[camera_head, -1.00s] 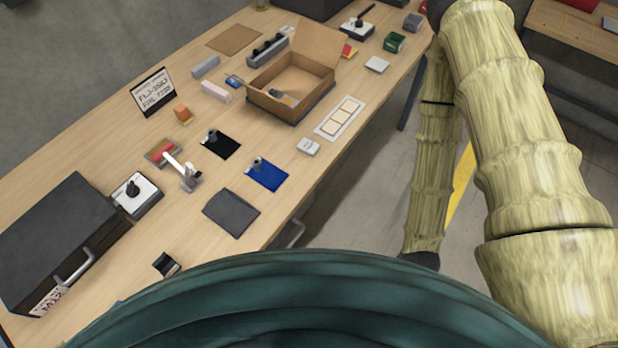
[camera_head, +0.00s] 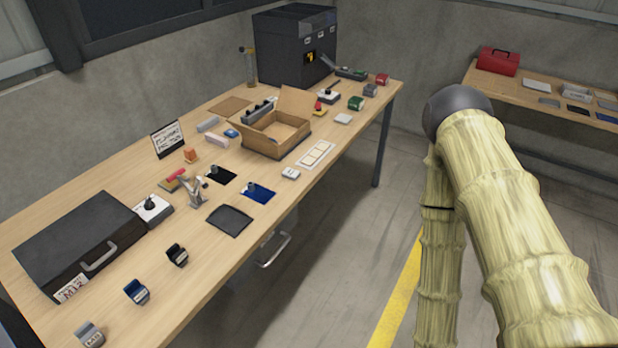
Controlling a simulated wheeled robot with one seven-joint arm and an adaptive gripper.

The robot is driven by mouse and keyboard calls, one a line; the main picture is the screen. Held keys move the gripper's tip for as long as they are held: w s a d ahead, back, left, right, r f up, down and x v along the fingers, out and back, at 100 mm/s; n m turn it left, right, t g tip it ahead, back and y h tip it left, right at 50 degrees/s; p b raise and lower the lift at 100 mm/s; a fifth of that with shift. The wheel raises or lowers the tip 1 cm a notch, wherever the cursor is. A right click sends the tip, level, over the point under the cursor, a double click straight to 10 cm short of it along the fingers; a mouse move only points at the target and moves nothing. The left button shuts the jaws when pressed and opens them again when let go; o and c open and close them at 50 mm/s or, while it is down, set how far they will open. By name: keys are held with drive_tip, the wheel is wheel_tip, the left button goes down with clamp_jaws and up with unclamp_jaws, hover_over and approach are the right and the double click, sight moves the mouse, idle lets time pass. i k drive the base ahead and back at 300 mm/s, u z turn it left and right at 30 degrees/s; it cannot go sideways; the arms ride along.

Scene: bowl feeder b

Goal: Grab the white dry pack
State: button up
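A small white packet-like piece (camera_head: 290,173) lies flat on the wooden table (camera_head: 330,150) near its front edge, below the white card with cream squares. It may be the white dry pack, but its print is too small to read. A second flat, pale square (camera_head: 343,118) lies farther back, right of the open cardboard box. I cannot tell for sure which is the dry pack. My arm stands at the right, over the floor and apart from the table. My gripper is out of view.
The open cardboard box (camera_head: 272,150) stands mid-table. Near the white piece are the card with cream squares (camera_head: 315,155) and a blue mat (camera_head: 258,194). A black case (camera_head: 75,240) is at left, a dark machine (camera_head: 290,50) at the back. A second table (camera_head: 530,85) stands right.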

sight(291, 173)
drive_tip(key=z, duration=1.7)
drive_tip(key=i, duration=1.25)
drive_tip(key=u, duration=2.45)
